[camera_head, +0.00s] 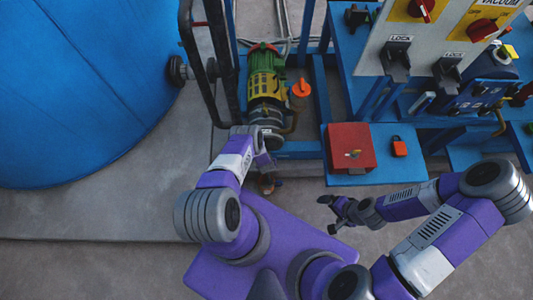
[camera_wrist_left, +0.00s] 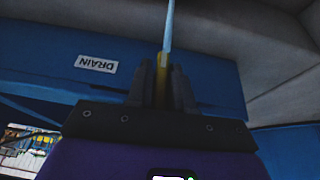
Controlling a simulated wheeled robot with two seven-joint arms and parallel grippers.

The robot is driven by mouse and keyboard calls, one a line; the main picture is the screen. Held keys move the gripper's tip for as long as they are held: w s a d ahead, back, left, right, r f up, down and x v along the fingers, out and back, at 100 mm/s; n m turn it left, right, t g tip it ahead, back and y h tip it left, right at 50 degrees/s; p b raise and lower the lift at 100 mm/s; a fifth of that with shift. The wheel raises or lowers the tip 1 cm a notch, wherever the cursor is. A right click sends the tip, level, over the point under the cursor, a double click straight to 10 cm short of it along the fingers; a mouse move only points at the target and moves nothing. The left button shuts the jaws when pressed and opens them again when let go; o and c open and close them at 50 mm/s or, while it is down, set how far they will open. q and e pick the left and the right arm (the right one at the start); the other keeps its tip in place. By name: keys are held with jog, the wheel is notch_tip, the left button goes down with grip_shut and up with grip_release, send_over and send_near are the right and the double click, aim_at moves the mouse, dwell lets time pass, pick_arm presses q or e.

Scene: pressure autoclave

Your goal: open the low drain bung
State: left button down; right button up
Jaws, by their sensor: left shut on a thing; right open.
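In the left wrist view, my left gripper (camera_wrist_left: 162,84) is shut on a narrow yellow-brass piece (camera_wrist_left: 162,66), which looks like the drain bung. Its far end is partly hidden between the fingers. A thin pale blue streak runs from it toward the top of the picture; I cannot tell if it is liquid. A white DRAIN label (camera_wrist_left: 96,64) is on the blue beam beside it. In the head view, my left arm reaches down beside the blue frame and its fingers are not clear. My right gripper (camera_head: 338,214) is open and empty over the floor.
A large blue tank (camera_head: 75,90) stands at left. A green and yellow motor pump (camera_head: 265,80) sits in the blue frame. Bare floor (camera_head: 90,265) lies at lower left.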

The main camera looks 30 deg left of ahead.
dwell(0.4)
pick_arm(q)
jog(key=c, duration=1.1)
grip_release()
jog(key=p+v, duration=0.4)
jog(key=v, duration=0.3)
jog(key=shift+r, duration=0.25)
jog(key=shift+s, duration=0.1)
